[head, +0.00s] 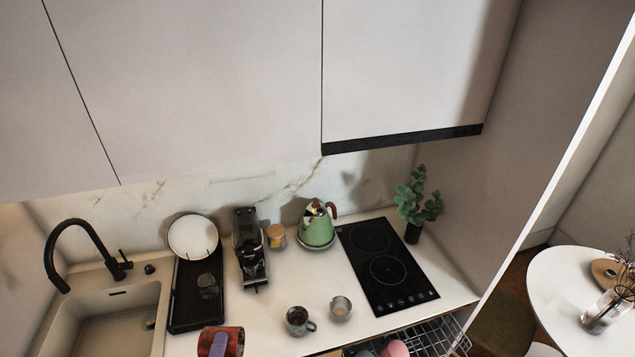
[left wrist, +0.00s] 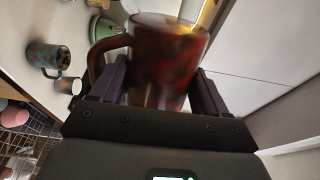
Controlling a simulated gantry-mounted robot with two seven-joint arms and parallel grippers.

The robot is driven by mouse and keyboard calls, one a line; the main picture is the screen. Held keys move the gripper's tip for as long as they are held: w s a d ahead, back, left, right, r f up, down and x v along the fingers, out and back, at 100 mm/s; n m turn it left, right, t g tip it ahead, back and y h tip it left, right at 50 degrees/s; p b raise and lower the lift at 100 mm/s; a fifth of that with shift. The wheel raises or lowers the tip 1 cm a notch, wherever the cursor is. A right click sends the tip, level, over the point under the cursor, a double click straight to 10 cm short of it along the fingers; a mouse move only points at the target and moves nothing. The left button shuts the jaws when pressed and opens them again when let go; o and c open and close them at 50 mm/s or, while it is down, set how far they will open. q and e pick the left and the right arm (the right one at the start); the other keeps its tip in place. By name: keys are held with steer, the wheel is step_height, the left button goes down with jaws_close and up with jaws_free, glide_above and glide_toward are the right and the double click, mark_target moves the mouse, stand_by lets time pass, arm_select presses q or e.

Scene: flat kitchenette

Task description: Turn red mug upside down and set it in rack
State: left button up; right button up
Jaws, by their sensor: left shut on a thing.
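The red mug (head: 234,337), mottled with dark patches, is at the bottom of the head view, by the front of the counter near the black tray. In the left wrist view the mug (left wrist: 165,60) fills the space between the purple fingers of my left gripper (left wrist: 160,92), which is shut on it. Its handle points left there, with a rim at the top of that picture. I cannot tell how far it is tilted. A wire rack (head: 432,340) shows below the counter's front edge at the lower right, holding a pink item (head: 395,348). My right gripper is out of view.
On the counter stand a dark patterned mug (head: 299,320), a small cup (head: 340,308), a green kettle (head: 317,226) and a coffee machine (head: 249,246). A black tray (head: 188,318) holds a plate (head: 193,236) and a glass. The sink (head: 112,322) is left, the hob (head: 388,268) right.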

arm_select(q)
steer(key=m, duration=0.4)
steer(key=shift+r+m, duration=0.1)
steer(key=shift+m, duration=0.3)
steer(key=m, duration=0.4)
steer(key=shift+m, duration=0.3)
steer(key=m, duration=0.3)
steer(key=shift+m, duration=0.3)
steer(key=m, duration=0.5)
